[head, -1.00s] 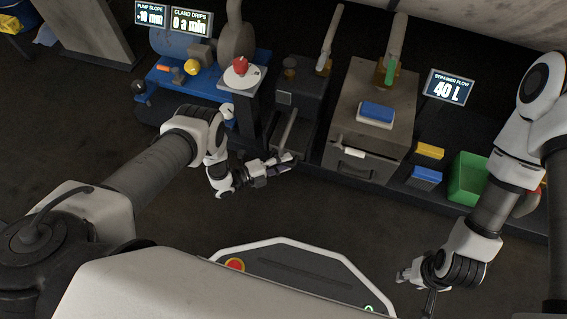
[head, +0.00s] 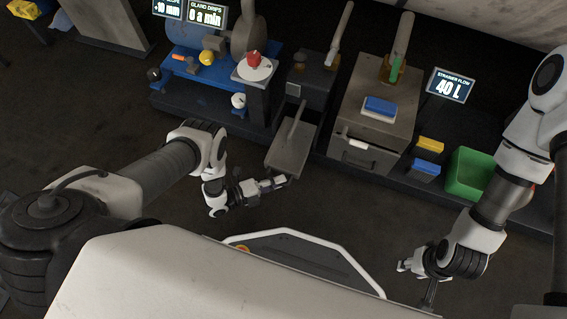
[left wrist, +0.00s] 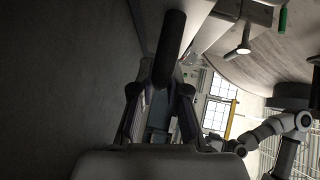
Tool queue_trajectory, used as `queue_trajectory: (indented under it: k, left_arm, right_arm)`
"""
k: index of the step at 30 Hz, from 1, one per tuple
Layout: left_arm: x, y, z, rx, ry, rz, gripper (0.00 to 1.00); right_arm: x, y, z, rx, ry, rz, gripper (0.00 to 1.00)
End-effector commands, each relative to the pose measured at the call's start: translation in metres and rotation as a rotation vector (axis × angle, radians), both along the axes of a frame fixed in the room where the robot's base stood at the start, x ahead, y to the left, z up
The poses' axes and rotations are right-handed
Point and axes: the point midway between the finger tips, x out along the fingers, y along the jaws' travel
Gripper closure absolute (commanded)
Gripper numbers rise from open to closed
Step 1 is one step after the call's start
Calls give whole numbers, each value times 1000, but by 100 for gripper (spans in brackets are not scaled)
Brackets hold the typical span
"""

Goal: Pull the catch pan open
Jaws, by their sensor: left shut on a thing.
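The catch pan (head: 285,158) is a flat grey tray. It sticks out from under the dark unit left of the grey strainer box, over the dark floor. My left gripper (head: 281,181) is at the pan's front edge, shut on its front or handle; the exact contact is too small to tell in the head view. In the left wrist view the two fingers (left wrist: 158,112) stand either side of a dark round bar (left wrist: 170,48), probably the pan's handle. My right gripper (head: 408,266) hangs in free space at the lower right, away from the pan; its jaw opening is unclear.
Right of the pan stands the grey strainer box (head: 372,125) with a blue block (head: 380,105) on top. Beyond are a green bin (head: 470,174) and yellow and blue blocks. The blue pump unit (head: 200,95) stands at left. Floor before the pan is clear.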

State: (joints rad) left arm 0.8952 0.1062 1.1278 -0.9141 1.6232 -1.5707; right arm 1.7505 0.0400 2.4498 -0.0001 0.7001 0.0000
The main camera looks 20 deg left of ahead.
Motion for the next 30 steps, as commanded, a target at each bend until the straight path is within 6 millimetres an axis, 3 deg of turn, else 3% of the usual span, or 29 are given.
queue_trajectory:
  k: [10, 11, 12, 13, 23, 30]
  left_arm:
    - [-3, 0, 0, 0, -3, 0, 100]
    - [-3, 0, 0, 0, -3, 0, 75]
    - [-3, 0, 0, 0, -3, 0, 61]
    - [-3, 0, 0, 0, -3, 0, 60]
    - [-5, 3, 0, 1, -2, 1, 60]
    - [-35, 36, 5, 2, 1, 4, 60]
  right_arm:
    - [0, 0, 1, 0, 1, 0, 60]
    - [0, 0, 1, 0, 1, 0, 60]
    - [0, 0, 1, 0, 1, 0, 60]
    - [0, 0, 1, 0, 1, 0, 60]
    - [0, 0, 1, 0, 1, 0, 60]
    - [0, 0, 1, 0, 1, 0, 60]
